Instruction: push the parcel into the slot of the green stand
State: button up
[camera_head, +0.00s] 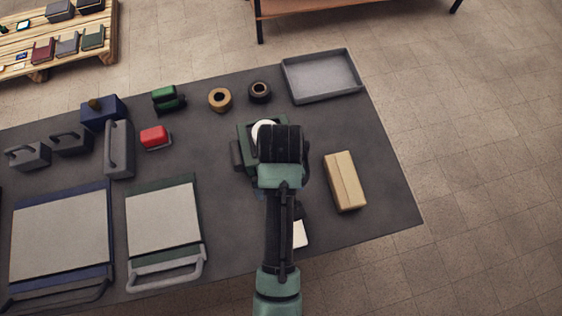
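The parcel seems to be the tan box (345,182), lying on the dark table near its right edge, to the right of my arm and apart from it. A dark green boxy thing (244,131), likely the green stand, shows just left of my wrist. My arm covers much of it, and I cannot make out its slot. A white rounded part (263,128) shows against it. My gripper (281,145) is over the middle of the table, seen from behind and above. Its fingertips are hidden, so I cannot tell whether it touches anything.
A grey tray (322,76) is at the far right. Two tape rolls (220,99), a small green item (168,98), a red block (154,137) and a blue box (103,110) lie left. Two handled panels (163,217) fill the front left. Table around the tan box is clear.

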notch_tip(320, 180, down, 10)
jog(key=shift+w, duration=0.15)
dwell(0.3)
jog(key=c, duration=1.5)
jog(key=shift+r, duration=0.1)
jog(key=shift+w+a, duration=0.25)
jog(key=shift+w, duration=0.5)
jog(key=shift+w+a, duration=0.2)
jog(key=shift+w, duration=0.55)
jog(key=shift+b, duration=0.3)
